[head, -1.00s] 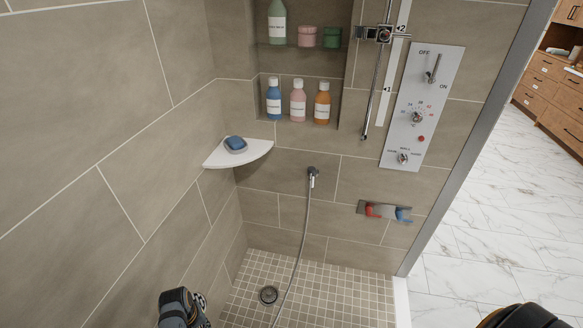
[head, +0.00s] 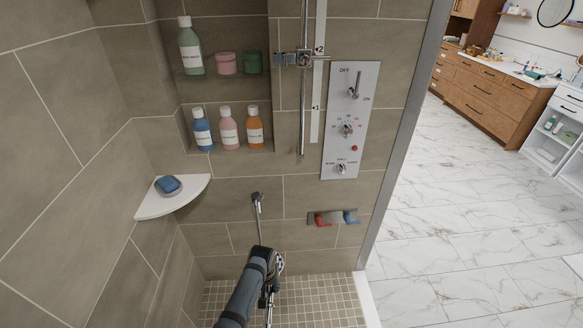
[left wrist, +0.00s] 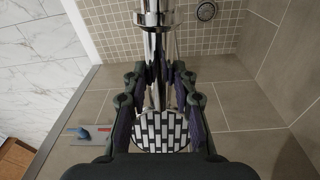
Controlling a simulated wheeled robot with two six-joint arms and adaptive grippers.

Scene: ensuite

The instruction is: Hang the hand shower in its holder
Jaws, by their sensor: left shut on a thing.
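My left gripper (head: 272,260) is low in front of the back wall, below the hose outlet (head: 257,199). In the left wrist view its fingers (left wrist: 158,78) are shut on the chrome hand shower (left wrist: 154,42). A round head with a black-and-white brick-like pattern (left wrist: 162,131) shows between the fingers at the near end. In the head view my arm and gripper hide most of the hand shower. The holder (head: 303,59) is a chrome slider on the upright rail (head: 303,115), high above and right of the gripper; it looks empty. My right gripper is out of view.
A control panel (head: 350,120) is right of the rail. A white corner shelf (head: 172,202) with blue soap (head: 168,186) juts out at left. Niche shelves hold bottles, including a blue one (head: 202,130).

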